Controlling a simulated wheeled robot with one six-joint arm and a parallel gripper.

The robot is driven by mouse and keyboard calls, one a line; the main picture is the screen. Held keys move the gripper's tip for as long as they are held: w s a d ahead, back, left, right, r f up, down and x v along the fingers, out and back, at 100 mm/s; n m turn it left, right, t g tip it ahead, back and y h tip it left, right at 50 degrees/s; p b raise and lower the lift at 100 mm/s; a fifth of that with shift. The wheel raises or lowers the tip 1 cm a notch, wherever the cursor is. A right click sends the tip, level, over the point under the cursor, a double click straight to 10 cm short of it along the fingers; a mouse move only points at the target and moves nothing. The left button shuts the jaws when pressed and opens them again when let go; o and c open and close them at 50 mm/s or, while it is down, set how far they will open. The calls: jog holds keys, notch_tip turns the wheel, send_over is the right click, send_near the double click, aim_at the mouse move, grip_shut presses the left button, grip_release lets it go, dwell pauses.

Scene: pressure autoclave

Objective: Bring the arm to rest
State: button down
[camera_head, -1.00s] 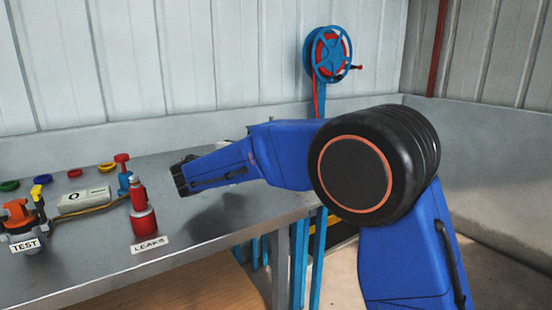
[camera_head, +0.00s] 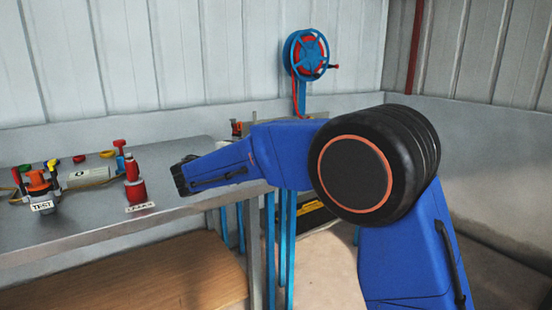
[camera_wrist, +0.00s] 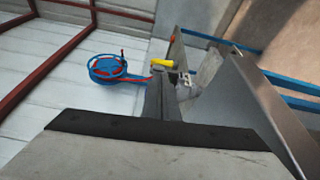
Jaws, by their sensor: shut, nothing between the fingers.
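My blue arm reaches out to the left from a large black joint with an orange ring in the head view. At its end is my gripper (camera_head: 179,179), small and dark, with its fingers shut and nothing seen between them. It shows over the right end of the grey metal bench (camera_head: 100,225), to the right of the red bottle (camera_head: 135,190). I cannot tell its exact height there.
An orange-and-black device (camera_head: 39,187) labelled TEST and a white box (camera_head: 88,177) stand on the bench. A blue hose reel (camera_head: 306,54) stands at the back wall, also in the wrist view (camera_wrist: 104,69). Bare floor (camera_head: 320,265) lies right of the bench.

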jog(key=s+d+f+m+g+y, duration=0.1)
jog(key=s+d+f+m+g, duration=0.15)
jog(key=s+d, duration=0.55)
jog(key=s+d+f+m+g+y, duration=0.1)
jog(key=s+d+g, duration=0.2)
jog(key=d, duration=0.9)
jog(key=s+d+f+m+g, duration=0.1)
jog(key=s+d+g, duration=0.2)
jog(key=s+d, duration=0.55)
jog(key=s+d+f+m+g+y, duration=0.1)
jog(key=s+d+f+m+y, duration=0.15)
jog(key=s+d, duration=0.35)
jog(key=s+d+f+m+g+y, duration=0.1)
jog(key=s+d+f+y, duration=0.2)
jog(key=s, duration=0.4)
jog(key=s+a+f+m+y, duration=0.1)
jog(key=s+f, duration=0.3)
jog(key=s, duration=0.3)
jog(key=s+a+f+m+t+y, duration=0.1)
jog(key=s+f+m+y, duration=0.1)
jog(key=s+f, duration=0.2)
jog(key=shift+s, duration=1.4)
jog(key=shift+t, duration=0.25)
